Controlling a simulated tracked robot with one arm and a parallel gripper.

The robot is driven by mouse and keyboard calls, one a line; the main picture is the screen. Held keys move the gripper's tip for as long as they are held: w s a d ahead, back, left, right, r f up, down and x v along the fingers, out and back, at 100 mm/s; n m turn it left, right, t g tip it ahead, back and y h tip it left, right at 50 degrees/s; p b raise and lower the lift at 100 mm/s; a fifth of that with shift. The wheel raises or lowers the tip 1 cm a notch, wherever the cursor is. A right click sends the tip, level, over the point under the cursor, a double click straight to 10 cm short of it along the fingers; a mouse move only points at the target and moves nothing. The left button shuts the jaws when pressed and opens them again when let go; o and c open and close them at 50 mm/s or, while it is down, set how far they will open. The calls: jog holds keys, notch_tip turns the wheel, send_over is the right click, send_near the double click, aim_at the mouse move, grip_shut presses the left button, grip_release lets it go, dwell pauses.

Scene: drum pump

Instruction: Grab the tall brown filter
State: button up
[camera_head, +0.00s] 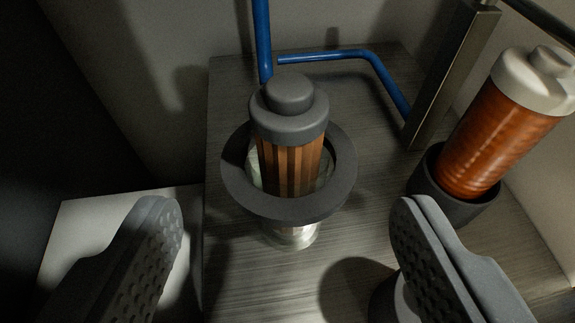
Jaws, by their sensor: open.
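A brown pleated filter (290,168) with a grey stepped cap stands upright in the middle, its lower part inside a dark grey ring (340,185) on a clear and metal housing. A second filter (495,140), orange-brown with a pale cap, stands at the right in a dark cup (455,205) and looks tilted in the picture. Either could be the one called tall and brown. My gripper (285,210) is open and empty. Its fingers show at the lower left and lower right, in front of and apart from the middle filter. The lower ends of both filters are hidden.
Blue pipes (335,55) run behind the middle filter. A metal post (450,75) stands between the two filters, towards the back. A dark round object (383,303) is partly hidden by my right finger. The grey bench top (235,270) is bare at the lower left of the housing.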

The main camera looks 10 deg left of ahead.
aim_at(289, 113)
jog(key=shift+w+f+b, duration=0.35)
jog(key=shift+w+b, duration=0.1)
jog(key=shift+b, duration=2.05)
jog(key=shift+b+x, duration=1.7)
jog(key=shift+x, duration=3.75)
jog(key=shift+w+r, duration=0.1)
jog(key=shift+r, duration=0.1)
jog(key=shift+c, duration=0.3)
jog(key=c, duration=1)
